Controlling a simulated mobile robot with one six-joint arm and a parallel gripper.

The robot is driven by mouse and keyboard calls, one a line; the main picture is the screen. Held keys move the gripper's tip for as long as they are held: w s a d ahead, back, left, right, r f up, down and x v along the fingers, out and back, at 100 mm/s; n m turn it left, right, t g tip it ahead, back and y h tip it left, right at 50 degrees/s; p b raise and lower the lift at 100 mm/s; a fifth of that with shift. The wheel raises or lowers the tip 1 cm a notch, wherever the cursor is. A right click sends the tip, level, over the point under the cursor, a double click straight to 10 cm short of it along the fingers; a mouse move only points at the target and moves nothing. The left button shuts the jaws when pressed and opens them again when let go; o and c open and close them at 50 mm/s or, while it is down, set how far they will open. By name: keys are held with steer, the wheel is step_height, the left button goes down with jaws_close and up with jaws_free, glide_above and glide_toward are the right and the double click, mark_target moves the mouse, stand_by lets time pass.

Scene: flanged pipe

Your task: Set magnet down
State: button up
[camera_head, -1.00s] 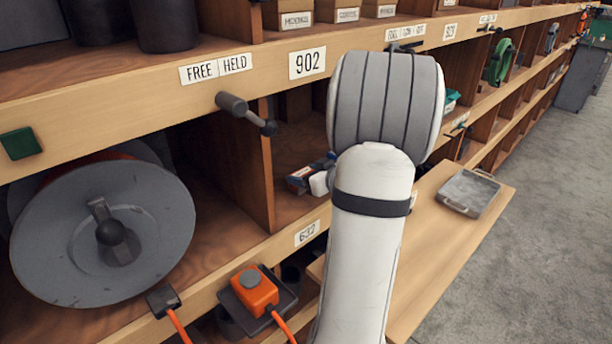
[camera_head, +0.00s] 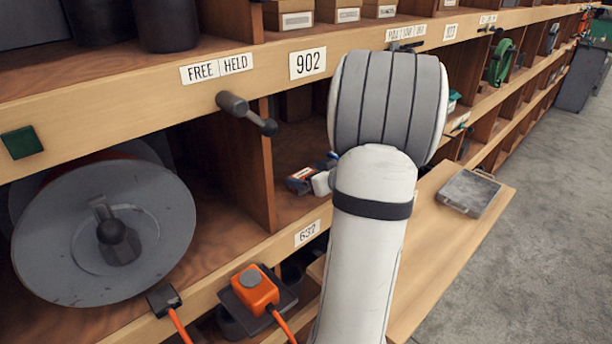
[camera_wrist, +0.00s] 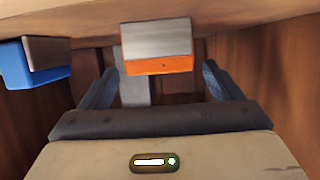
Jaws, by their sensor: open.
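A block with a silver-grey face and an orange lower edge (camera_wrist: 157,47) shows in the wrist view, probably the magnet. My gripper (camera_wrist: 158,80) is open, its two dark fingers apart on either side below the block. A gap shows between the block and each finger, and I see no contact. Whether the block rests on a surface is unclear. In the head view my arm hides most of the gripper; a small blue and orange item (camera_head: 300,179) shows beside it inside the compartment under label 902.
A blue item with a brown top (camera_wrist: 35,66) is at the left in the wrist view, near wooden compartment walls. In the head view, a handle (camera_head: 240,108) juts out from the shelf, a grey reel (camera_head: 75,240) stands left, and a metal case (camera_head: 468,192) lies on a board at right.

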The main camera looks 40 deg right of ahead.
steer(key=a+v, duration=0.1)
steer(key=v, duration=1)
steer(key=shift+s+d, duration=0.25)
steer(key=shift+d, duration=0.2)
steer(key=shift+r, duration=0.1)
